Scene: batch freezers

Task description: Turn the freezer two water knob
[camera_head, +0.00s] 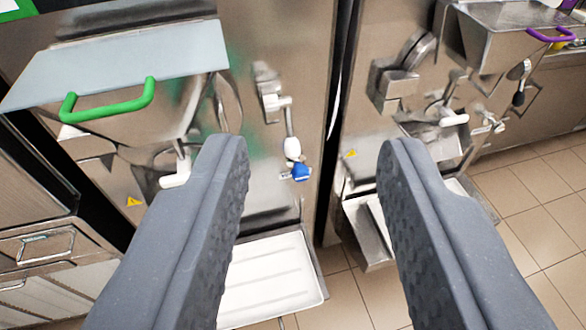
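My gripper (313,152) is open and empty, with its two grey padded fingers wide apart. A small blue knob (300,172) shows between the fingers, at the lower right of the front of the freezer with the green-handled lid (190,65). It sits just below a white-tipped lever (291,148). The fingers are not touching the knob. A second freezer (375,50), with a purple-handled hopper, stands on the right. I see no label telling which freezer is number two. My fingers hide parts of both freezer fronts.
A white tray (270,283) lies low in front of the left freezer. A narrow dark gap (337,110) separates the freezers. A metal drip shelf (368,235) juts from the right one. Tiled floor (530,210) is open at right.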

